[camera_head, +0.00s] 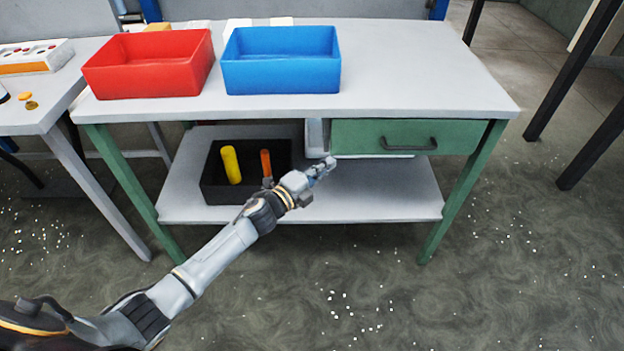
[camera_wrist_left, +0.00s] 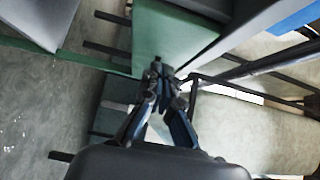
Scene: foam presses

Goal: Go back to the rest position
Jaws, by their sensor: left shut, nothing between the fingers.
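My left gripper (camera_head: 322,168) is shut and empty in front of the workbench, at the left end of the green drawer (camera_head: 375,137). In the left wrist view its fingers (camera_wrist_left: 160,70) meet at the tips, with a green panel behind them. My left arm reaches up from the lower left of the head view. I cannot tell from the pictures whether the fingertips touch the bench. My right gripper is not in view.
A red bin (camera_head: 150,80) and a blue bin (camera_head: 281,75) stand on the bench top (camera_head: 420,85). A black box (camera_head: 218,192) with a yellow cylinder (camera_head: 231,165) and an orange one (camera_head: 266,163) sits on the lower shelf (camera_head: 400,195). The floor in front is open, with white bits scattered.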

